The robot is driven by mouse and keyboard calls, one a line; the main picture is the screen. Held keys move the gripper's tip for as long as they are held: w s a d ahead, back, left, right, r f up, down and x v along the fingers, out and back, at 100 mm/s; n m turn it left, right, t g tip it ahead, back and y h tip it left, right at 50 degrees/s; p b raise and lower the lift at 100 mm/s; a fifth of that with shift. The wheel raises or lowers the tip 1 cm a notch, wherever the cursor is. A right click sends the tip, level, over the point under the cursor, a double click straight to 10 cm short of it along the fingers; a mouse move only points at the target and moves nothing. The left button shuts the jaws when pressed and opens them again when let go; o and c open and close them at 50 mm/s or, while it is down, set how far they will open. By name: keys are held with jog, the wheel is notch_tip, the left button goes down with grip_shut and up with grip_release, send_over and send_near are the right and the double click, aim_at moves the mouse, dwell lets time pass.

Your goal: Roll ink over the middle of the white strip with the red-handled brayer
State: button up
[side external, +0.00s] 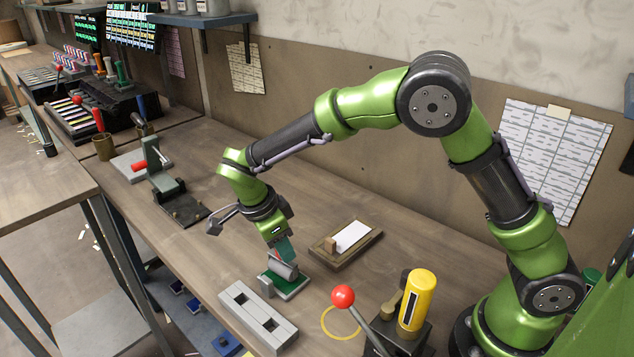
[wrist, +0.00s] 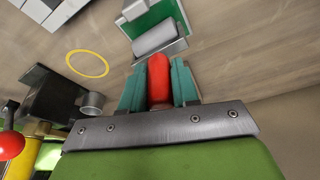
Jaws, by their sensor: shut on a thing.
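My gripper (side external: 283,252) has its teal fingers shut on the red handle of the brayer; in the wrist view the red handle (wrist: 158,80) sits between both fingers (wrist: 159,92). The brayer's grey roller (side external: 285,270) is at the green inking plate (side external: 297,287), below my gripper; the wrist view shows the roller (wrist: 156,38) in front of the green surface (wrist: 157,17). I cannot tell whether the roller touches the plate. The white strip (side external: 352,235) lies on a wooden board (side external: 340,256) to the right of and behind the plate, apart from the brayer.
A grey block with square holes (side external: 257,314) stands just in front of the plate. A yellow ring (side external: 341,322) lies to the right, near a red-knobbed lever (side external: 343,297) and a yellow cylinder (side external: 417,300). A dark press (side external: 172,195) stands left. Bare bench separates plate and board.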

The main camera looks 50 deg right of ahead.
jog(key=shift+f, duration=0.65)
dwell(1.3)
jog(key=shift+r, duration=3.6)
jog(key=s+d+r+m, duration=0.1)
jog(key=s+d+m, duration=0.2)
jog(key=d, duration=1.5)
jog(key=shift+d+r+g, duration=0.15)
jog(key=shift+d+g, duration=0.15)
jog(key=shift+g, duration=0.1)
